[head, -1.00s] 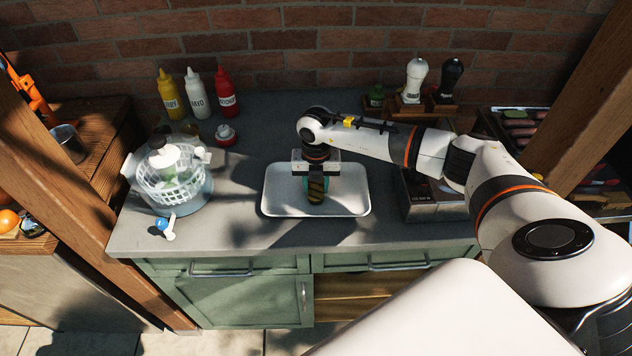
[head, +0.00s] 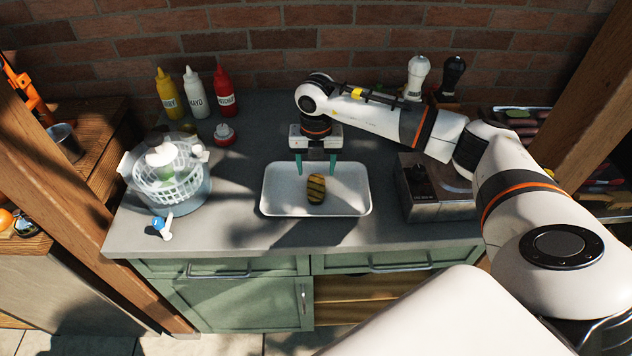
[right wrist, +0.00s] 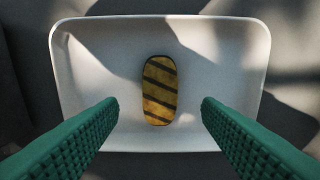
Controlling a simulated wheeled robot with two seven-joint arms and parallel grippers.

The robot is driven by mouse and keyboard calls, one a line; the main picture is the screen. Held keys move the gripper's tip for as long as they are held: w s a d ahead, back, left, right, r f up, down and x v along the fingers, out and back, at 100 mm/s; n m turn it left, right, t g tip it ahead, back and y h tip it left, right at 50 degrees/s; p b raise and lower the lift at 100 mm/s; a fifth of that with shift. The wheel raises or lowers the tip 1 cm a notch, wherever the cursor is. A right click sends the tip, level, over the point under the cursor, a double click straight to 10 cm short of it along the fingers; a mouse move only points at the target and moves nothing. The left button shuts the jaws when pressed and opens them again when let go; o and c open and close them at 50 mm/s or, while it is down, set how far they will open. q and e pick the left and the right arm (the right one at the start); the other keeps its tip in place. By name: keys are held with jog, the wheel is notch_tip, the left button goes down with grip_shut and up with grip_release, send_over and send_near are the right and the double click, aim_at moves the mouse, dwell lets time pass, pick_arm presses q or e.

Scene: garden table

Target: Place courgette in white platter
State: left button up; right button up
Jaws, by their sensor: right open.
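The courgette (head: 316,188) is a yellowish piece with dark grill stripes. It lies in the white platter (head: 352,205), near its middle, on the grey counter. It also shows in the right wrist view (right wrist: 160,90), with the platter's pale floor (right wrist: 215,80) around it. My right gripper (head: 316,170) is above the platter, a little behind the courgette in the head view. Its green fingers are wide apart and empty, and they do not touch the courgette. My left gripper is not in view.
A white colander (head: 172,188) stands at the counter's left. Mustard (head: 168,92), mayo (head: 195,92) and ketchup (head: 225,90) bottles stand at the back. A metal appliance (head: 435,190) is right of the platter. The counter in front of the platter is clear.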

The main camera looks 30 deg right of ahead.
jog(key=shift+r+b, duration=0.55)
jog(key=shift+r, duration=2.25)
